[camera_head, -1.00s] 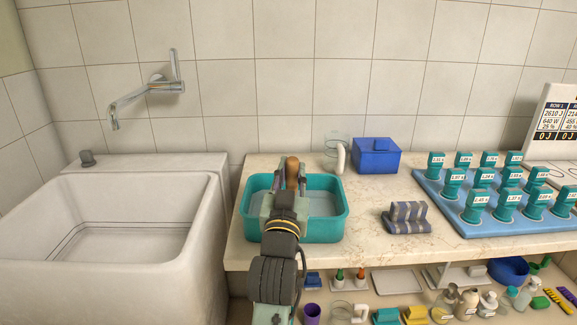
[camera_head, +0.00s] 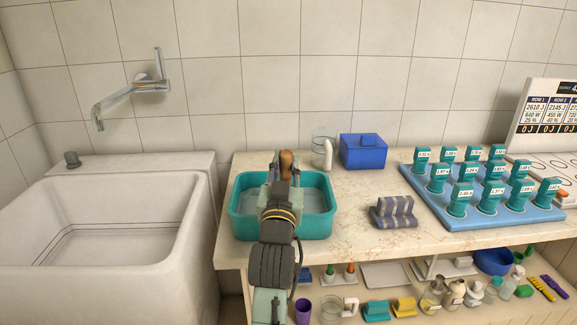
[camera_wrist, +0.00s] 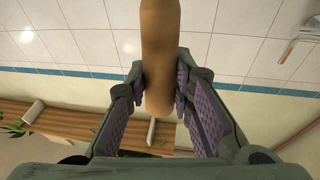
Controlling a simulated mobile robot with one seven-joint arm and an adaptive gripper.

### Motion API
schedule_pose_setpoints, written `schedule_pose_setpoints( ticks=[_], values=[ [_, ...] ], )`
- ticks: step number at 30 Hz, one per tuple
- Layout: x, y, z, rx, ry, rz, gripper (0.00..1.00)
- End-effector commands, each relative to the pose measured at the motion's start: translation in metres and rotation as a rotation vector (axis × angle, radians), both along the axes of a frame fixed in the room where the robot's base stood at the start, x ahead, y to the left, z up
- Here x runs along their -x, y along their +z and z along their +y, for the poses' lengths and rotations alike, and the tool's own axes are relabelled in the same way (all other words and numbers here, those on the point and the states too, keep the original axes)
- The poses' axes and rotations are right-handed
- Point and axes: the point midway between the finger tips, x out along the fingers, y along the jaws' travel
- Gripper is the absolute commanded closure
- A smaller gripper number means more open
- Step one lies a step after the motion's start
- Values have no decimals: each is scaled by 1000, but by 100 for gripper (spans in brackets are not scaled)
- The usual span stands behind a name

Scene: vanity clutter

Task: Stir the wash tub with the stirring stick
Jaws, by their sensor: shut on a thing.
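The teal wash tub (camera_head: 318,223) stands on the left end of the marble counter, with pale liquid (camera_head: 315,200) inside. My gripper (camera_head: 285,170) is over the tub and shut on the brown stirring stick (camera_head: 286,160). In the wrist view the stick (camera_wrist: 160,45) runs between the two purple finger pads, and my gripper (camera_wrist: 160,88) presses it from both sides. The stick's top shows above the fingers in the head view. Its lower end is hidden by my arm, so I cannot tell how deep it reaches.
A clear jug with a white handle (camera_head: 328,154) and a blue box (camera_head: 363,152) stand behind and right of the tub. A striped holder (camera_head: 395,212) is to the right. A blue tray (camera_head: 482,218) holds several teal weights. A white sink (camera_head: 110,240) is at left. Clear counter (camera_head: 355,195) lies between.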

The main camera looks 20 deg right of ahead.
Motion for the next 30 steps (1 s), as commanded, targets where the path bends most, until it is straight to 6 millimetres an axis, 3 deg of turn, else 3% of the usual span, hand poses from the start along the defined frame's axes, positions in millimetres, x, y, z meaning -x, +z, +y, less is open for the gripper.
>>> schedule_pose_setpoints(
  ticks=[7, 30],
  values=[
    [0, 9, 0, 0, 0, -2, 100],
    [0, 69, 0, 0, 0, -4, 100]
  ],
)
